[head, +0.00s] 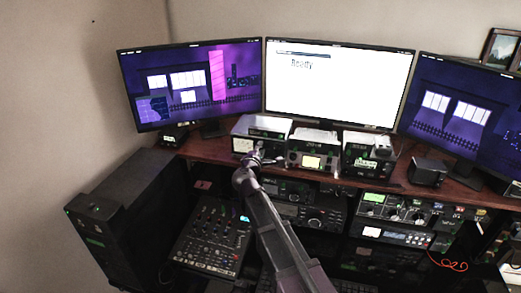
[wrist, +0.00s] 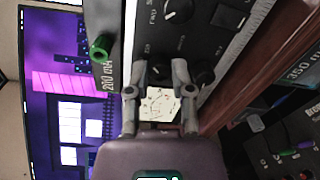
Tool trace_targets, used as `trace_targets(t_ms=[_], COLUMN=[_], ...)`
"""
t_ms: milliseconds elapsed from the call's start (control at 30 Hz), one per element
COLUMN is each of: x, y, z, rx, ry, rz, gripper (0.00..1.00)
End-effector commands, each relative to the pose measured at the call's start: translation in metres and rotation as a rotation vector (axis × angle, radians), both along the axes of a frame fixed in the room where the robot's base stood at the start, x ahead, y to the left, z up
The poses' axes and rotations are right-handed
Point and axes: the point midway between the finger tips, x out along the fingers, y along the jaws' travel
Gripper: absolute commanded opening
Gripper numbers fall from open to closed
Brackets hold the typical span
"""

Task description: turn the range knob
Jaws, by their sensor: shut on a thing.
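My gripper (wrist: 161,70) is at the front of a black tuner panel (wrist: 212,45), which shows sideways in the wrist view. Its two grey fingers are closed around a small dark knob (wrist: 162,72) between the tips, mostly hidden by them. Small panel labels near it are too blurred to read, so I cannot confirm which one says range. Another dark knob (wrist: 204,73) is just right of the right finger. A larger knob (wrist: 178,10) is at the top. A lit meter (wrist: 160,104) shows between the fingers. In the head view my gripper (head: 256,158) meets the left desktop unit (head: 262,124).
A green-ringed connector or knob (wrist: 101,47) is left of the tuner in the wrist view. Other radios (head: 313,150) stand to the right on the wooden desk (head: 212,150). Monitors (head: 330,83) stand behind. A mixer (head: 213,237) sits below left.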

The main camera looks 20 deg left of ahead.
Motion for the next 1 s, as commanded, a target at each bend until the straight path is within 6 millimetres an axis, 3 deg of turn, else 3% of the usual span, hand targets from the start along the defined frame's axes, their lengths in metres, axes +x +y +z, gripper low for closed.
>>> trace_targets(t_ms=[100, 133, 233, 1000], x=[0.0013, 0.0013, 0.0011, 0.0001], y=[0.0011, 0.0011, 0.0010, 0.0004], z=[0.0007, 0.0007, 0.0006, 0.0000], rx=[-0.002, -0.002, -0.002, -0.051], ry=[-0.001, -0.001, -0.001, 0.000], rz=[0.003, 0.003, 0.003, 0.000], gripper=[0.00, 0.33, 0.62, 0.64])
